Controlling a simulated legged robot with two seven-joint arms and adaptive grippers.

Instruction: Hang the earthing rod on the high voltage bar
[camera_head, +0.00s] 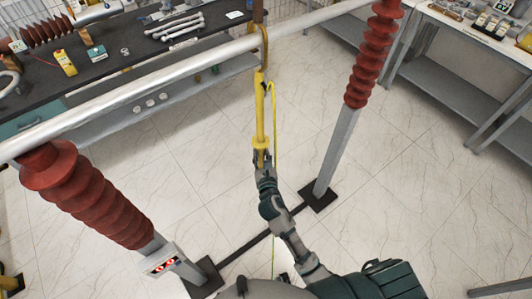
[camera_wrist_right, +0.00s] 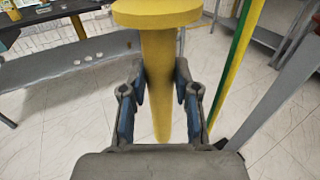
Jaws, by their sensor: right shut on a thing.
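The yellow earthing rod (camera_head: 260,112) stands roughly upright in the head view, with a brass-coloured hook (camera_head: 264,45) at its top. The hook shows at the silver high voltage bar (camera_head: 185,73) and appears to curve over it; I cannot tell whether it bears on the bar. My right gripper (camera_head: 262,160) is shut on the rod's lower handle, below its round yellow collar. In the right wrist view, the two fingers of my gripper (camera_wrist_right: 159,88) lie on either side of the handle (camera_wrist_right: 160,65). My left gripper is not in view.
Red ribbed insulators on grey posts carry the bar, one at left (camera_head: 95,195) and one at right (camera_head: 370,55). A yellow-green cable (camera_head: 275,130) hangs beside the rod. A dark workbench (camera_head: 110,75) stands behind at left, another bench (camera_head: 450,90) at right. Tiled floor lies between.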

